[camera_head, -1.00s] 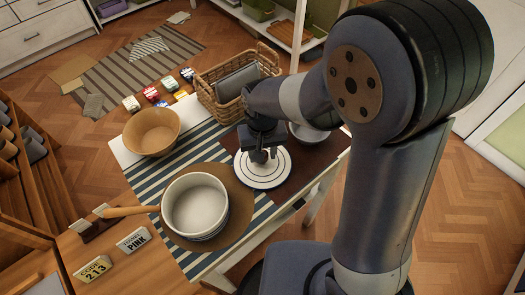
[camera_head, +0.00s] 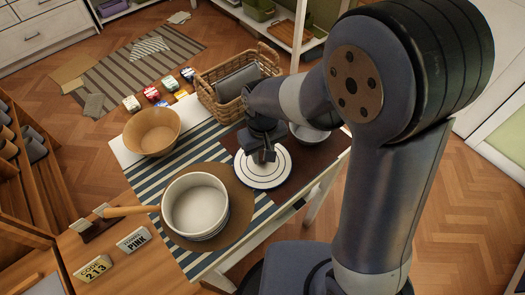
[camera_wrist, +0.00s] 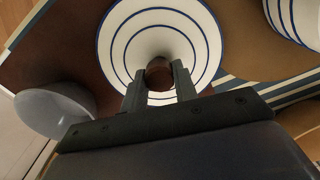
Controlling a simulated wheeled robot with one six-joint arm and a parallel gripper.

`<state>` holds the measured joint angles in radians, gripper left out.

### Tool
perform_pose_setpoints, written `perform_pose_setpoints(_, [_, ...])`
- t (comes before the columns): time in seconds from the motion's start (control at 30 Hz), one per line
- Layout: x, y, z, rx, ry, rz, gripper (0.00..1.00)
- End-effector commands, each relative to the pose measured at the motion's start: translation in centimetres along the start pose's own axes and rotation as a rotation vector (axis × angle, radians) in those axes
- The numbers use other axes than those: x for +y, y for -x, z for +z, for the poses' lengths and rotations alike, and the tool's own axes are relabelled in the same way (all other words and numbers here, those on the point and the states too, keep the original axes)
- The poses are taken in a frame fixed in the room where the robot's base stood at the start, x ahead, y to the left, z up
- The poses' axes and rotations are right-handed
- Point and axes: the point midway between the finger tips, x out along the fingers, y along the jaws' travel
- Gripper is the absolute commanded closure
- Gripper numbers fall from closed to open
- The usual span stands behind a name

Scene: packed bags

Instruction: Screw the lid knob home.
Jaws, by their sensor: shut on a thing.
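The white lid (camera_head: 248,174) with dark blue rings lies on the table, to the right of the pot. It also shows in the wrist view (camera_wrist: 133,48). A brown round knob (camera_wrist: 159,73) stands at the lid's centre. My gripper (camera_head: 263,156) is over the lid, and in the wrist view its two fingers (camera_wrist: 160,85) are shut on the knob from either side. The fingers partly hide the knob. I cannot tell how tightly it sits on the lid. The white pot (camera_head: 195,208) with a wooden handle (camera_head: 130,211) stands open on a round brown mat (camera_head: 243,214).
A grey bowl (camera_wrist: 55,110) stands close beside the lid. A tan bowl (camera_head: 152,132) and a wicker basket (camera_head: 222,104) are further back. Several small packets (camera_head: 163,98) line the far edge. Signs (camera_head: 133,240) stand at the front left.

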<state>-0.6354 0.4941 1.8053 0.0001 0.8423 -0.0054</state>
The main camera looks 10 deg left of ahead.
Motion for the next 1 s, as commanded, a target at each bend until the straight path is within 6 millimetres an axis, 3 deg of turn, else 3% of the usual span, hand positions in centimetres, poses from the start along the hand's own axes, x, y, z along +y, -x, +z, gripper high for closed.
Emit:
perform_pose_setpoints(0.17, [0.01,0.0,0.0,0.0,-0.014,0.0,1.0])
perform_pose_setpoints(0.5, [0.05,0.0,0.01,0.0,-0.285,0.0,1.0])
perform_pose_setpoints(0.87, [0.05,0.0,0.01,0.0,-0.315,0.0,1.0])
perform_pose_setpoints(1.0, [0.07,0.0,0.02,0.0,-0.429,0.0,1.0])
